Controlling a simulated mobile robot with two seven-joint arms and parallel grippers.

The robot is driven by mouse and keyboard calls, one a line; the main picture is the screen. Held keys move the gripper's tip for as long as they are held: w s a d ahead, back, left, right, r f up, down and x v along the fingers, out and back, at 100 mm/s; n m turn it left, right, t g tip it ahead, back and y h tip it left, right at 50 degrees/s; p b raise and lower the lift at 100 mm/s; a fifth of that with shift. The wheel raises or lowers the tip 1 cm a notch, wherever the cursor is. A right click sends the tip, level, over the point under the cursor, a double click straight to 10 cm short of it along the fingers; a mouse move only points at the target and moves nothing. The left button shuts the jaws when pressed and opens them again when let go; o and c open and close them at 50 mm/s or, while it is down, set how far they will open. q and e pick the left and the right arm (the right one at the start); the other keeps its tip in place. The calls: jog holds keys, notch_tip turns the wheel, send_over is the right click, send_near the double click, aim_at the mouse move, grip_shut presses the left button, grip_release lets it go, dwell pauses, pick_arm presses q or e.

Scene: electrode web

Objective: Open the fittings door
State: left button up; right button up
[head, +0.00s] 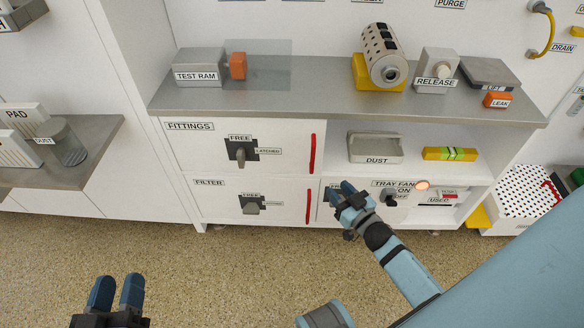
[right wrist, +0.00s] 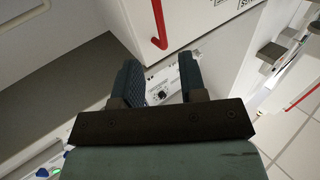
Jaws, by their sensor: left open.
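The fittings door (head: 285,140) is a white panel under the grey counter, closed flush with the cabinet front. Its grey latch knob (head: 241,154) points downward, with FREE above and LATCHED to its right. A red bar handle (head: 312,154) runs down its right edge. My right gripper (head: 341,190) is below and right of that handle, in front of the tray fan panel, touching nothing that I can tell. Its fingers stand apart and empty in the right wrist view (right wrist: 160,65). My left gripper (head: 116,290) is open and empty over the floor at lower left, far from the door.
The filter door (head: 285,208) with its own knob (head: 250,207) and red handle (head: 308,205) lies below. The speckled floor (head: 220,265) is clear.

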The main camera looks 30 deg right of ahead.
aim_at(311, 172)
pick_arm(q)
jog(key=r+b, duration=0.1)
jog(key=d+r+t+h+b, duration=0.1)
jog(key=b, duration=0.1)
jog(key=shift+s+d+h, duration=0.15)
jog(key=shift+d+h, duration=0.15)
pick_arm(e)
jog(key=w, duration=1.3)
jog(key=shift+w+a, duration=0.2)
jog(key=shift+w, duration=0.05)
pick_arm(q)
jog(key=shift+r, duration=0.1)
pick_arm(e)
grip_shut()
